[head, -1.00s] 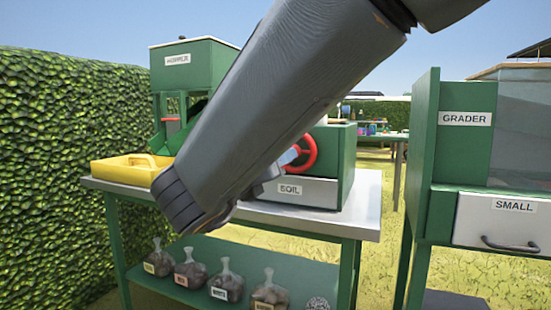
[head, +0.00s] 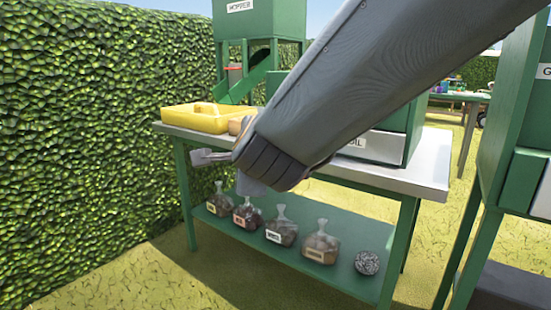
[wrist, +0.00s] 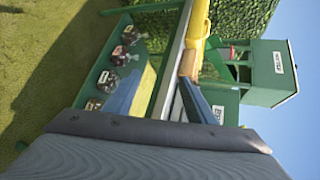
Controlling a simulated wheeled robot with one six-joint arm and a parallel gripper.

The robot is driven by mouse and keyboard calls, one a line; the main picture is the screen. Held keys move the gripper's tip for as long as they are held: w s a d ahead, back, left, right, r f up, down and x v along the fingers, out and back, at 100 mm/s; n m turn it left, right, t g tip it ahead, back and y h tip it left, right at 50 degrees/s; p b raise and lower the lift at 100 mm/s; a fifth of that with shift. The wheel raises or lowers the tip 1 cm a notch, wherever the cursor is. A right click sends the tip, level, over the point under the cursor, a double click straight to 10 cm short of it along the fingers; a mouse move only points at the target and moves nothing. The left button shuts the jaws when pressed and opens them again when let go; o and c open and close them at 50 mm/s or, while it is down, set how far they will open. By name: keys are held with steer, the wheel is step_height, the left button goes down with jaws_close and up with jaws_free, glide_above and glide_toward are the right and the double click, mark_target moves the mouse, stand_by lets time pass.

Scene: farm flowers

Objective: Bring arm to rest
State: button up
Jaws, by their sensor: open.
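My arm crosses the head view from the upper right down to the middle. My gripper (head: 226,170) is partly hidden behind my grey arm link and hangs in front of the green bench (head: 428,165). In the wrist view the two blue-grey fingers of my gripper (wrist: 153,80) stand apart with nothing between them. The gripper is open and empty.
A yellow tray (head: 194,119) sits on the bench top near the green hopper (head: 262,20). A soil box (head: 385,147) is partly behind my arm. Several labelled bags (head: 281,232) and a speckled ball (head: 367,263) stand on the lower shelf. A hedge (head: 95,120) borders the left; grass lies in front.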

steer(key=s+a+f+n+g+y, duration=0.2)
steer(key=s+a+f+n+g, duration=0.2)
steer(key=s+f+n, duration=0.3)
steer(key=s+d+f+n+g+h, duration=0.2)
steer(key=s+d+f+n+g, duration=0.25)
steer(key=s+n, duration=0.45)
steer(key=s+d+f+n+g+h, duration=0.2)
steer(key=s+d+f+n+g, duration=0.4)
steer(key=s, duration=0.5)
steer(key=d+r+m+h+p, duration=0.1)
steer(key=d+r+m+p, duration=0.1)
steer(key=d+r+p, duration=0.7)
steer(key=d+r+m+t+p, duration=0.1)
steer(key=d+r+m+p, duration=0.2)
steer(key=d+r+p, duration=0.7)
step_height(320, 180, up, 8)
steer(key=p, duration=1.4)
steer(key=shift+s+f+h, duration=0.2)
steer(key=shift+f+h, duration=0.05)
steer(key=shift+h, duration=0.15)
steer(key=shift+t, duration=0.25)
steer(key=shift+c, duration=0.5)
